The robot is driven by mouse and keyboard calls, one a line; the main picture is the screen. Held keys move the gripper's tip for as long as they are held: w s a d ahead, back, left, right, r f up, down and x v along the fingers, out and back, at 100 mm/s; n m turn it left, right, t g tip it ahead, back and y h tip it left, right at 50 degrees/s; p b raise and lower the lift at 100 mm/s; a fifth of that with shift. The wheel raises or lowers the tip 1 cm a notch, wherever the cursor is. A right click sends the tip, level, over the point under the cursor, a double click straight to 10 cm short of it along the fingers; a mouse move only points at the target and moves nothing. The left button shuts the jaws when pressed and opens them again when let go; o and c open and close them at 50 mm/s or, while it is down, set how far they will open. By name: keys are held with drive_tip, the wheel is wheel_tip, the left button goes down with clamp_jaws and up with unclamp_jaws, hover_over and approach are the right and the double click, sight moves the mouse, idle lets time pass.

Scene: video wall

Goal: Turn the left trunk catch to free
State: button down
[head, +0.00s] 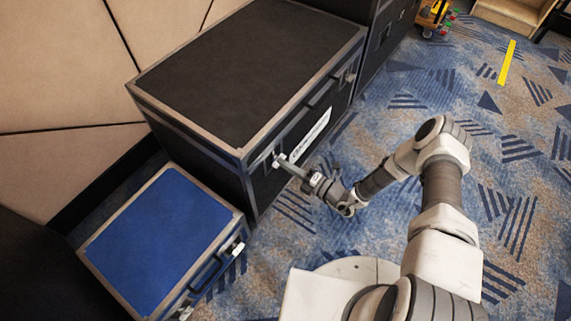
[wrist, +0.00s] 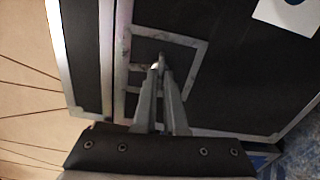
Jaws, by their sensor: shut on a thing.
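The black trunk (head: 235,65) with metal edging stands against the wall. Its left catch (head: 276,158) is on the front face near the left corner. My gripper (head: 283,161) reaches it from the front and is shut on it. In the wrist view, the catch's square metal plate (wrist: 196,62) surrounds the fingertips of my gripper (wrist: 158,68). A small bright bit of the catch shows between the tips. The fingers hide most of the catch, so its turn angle cannot be told.
A blue-topped case (head: 160,240) stands close at the left, below the catch. Another dark case (head: 392,25) stands beyond the trunk. A yellow cart (head: 433,15) and a yellow floor strip (head: 507,62) are far off. The patterned carpet (head: 510,200) at the right is clear.

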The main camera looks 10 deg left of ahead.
drive_tip(key=shift+n+p, duration=2.15)
drive_tip(key=shift+n, duration=6.05)
drive_tip(key=c, duration=1)
unclamp_jaws()
drive_tip(key=p+v, duration=0.3)
drive_tip(key=v, duration=1.4)
drive_tip(key=shift+s+d, duration=0.15)
drive_tip(key=shift+d, duration=0.1)
